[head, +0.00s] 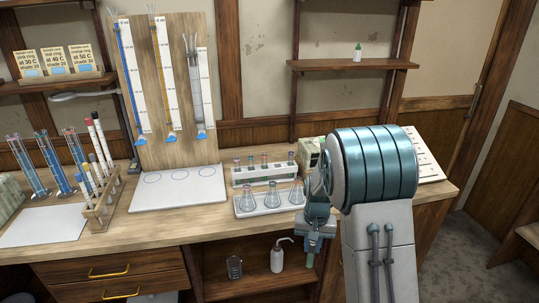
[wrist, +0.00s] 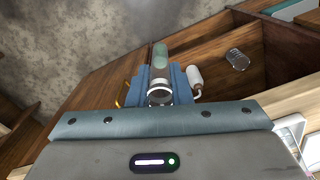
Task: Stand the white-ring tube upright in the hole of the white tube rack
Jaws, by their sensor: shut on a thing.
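My gripper (head: 316,226) is in front of the bench's front edge, right of and below the white tube rack. It is shut on the white-ring tube, a clear tube with a greenish end (head: 310,260). In the wrist view my gripper (wrist: 160,86) has its blue fingers on both sides of the tube (wrist: 161,60), with the white ring (wrist: 158,97) at the near end. In the head view the tube hangs below the fingers, its upper part hidden by them. The white tube rack (head: 241,183) stands on the bench with several colour-topped tubes; its empty hole cannot be made out.
A white tray (head: 246,211) with conical flasks stands directly in front of the rack. A wooden rack (head: 103,207) of tubes is at the left. A wash bottle (head: 277,260) and a beaker (head: 234,267) stand on the shelf below.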

